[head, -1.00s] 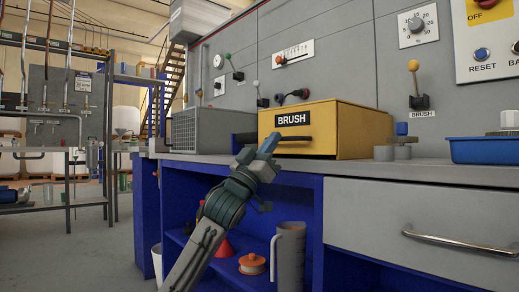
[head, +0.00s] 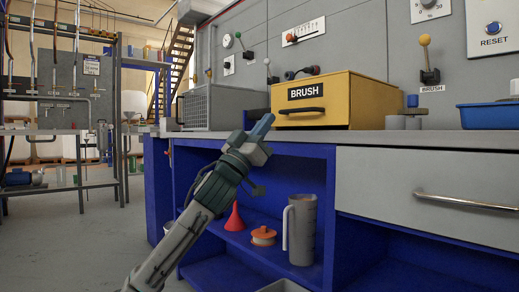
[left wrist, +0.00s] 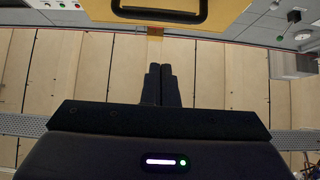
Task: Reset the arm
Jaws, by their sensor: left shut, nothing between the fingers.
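My left gripper (head: 264,124) is in front of the blue bench at the height of the counter edge, below and left of the yellow BRUSH box (head: 352,97). Its fingers are together and empty, and they look apart from the box. The left wrist view shows the two dark fingers (left wrist: 160,84) side by side. In that view part of the yellow box (left wrist: 222,8) with its dark handle (left wrist: 160,18) lies beyond the fingertips. My right gripper is in neither view.
The grey counter (head: 400,144) runs above a drawer with a metal handle (head: 465,201). Open blue shelves hold a red funnel (head: 234,220), an orange-topped container (head: 263,236) and a grey jug (head: 301,230). A blue tray (head: 490,117) sits at right.

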